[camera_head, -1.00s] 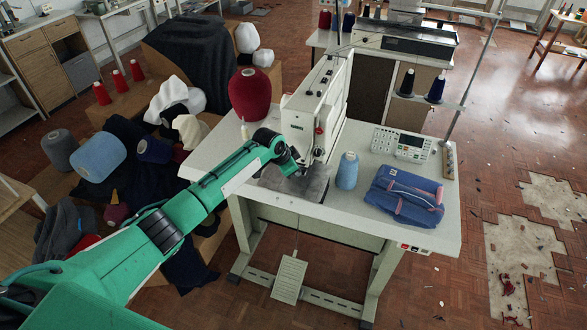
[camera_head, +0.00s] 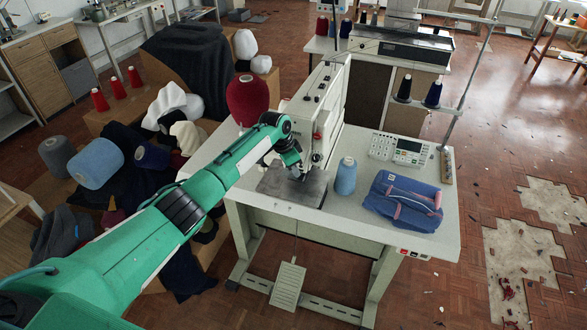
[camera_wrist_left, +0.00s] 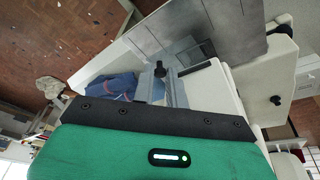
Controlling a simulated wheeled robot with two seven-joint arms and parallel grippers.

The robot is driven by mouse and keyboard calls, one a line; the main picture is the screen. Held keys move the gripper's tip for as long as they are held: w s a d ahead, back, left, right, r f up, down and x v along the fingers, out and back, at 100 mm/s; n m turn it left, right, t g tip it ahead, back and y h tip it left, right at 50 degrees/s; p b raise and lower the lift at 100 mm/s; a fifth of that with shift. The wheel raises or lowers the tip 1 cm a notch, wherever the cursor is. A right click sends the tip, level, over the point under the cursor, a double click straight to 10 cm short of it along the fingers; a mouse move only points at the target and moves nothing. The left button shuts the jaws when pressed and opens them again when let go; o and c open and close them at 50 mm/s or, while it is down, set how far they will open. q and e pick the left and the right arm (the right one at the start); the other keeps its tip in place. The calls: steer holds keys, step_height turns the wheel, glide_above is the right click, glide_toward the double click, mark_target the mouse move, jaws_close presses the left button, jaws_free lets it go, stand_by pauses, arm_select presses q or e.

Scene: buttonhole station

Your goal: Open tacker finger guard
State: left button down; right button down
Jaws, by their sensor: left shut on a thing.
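The white tacker (camera_head: 318,110) stands on the pale work table, its head toward me. My left gripper (camera_head: 301,174) comes in from the left and is low at the front of the tacker's head, above a grey flat piece (camera_head: 284,188). In the left wrist view, the gripper (camera_wrist_left: 165,72) is shut around a small part with a black knob (camera_wrist_left: 159,70), apparently the finger guard. The guard's outline is too small to make out in the head view. The grey piece also fills the top of the wrist view (camera_wrist_left: 200,30). My right gripper is not in view.
A blue thread cone (camera_head: 345,176) and a folded blue garment (camera_head: 403,201) lie right of the head. A control panel (camera_head: 398,149) sits behind them. A dark red cone (camera_head: 247,99) stands at the table's left back.

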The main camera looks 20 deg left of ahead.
arm_select(q)
steer(key=c, duration=1.4)
jaws_free()
steer(key=b+v, duration=0.4)
steer(key=v, duration=0.9)
steer(key=shift+r, duration=0.4)
steer(key=shift+s, duration=0.1)
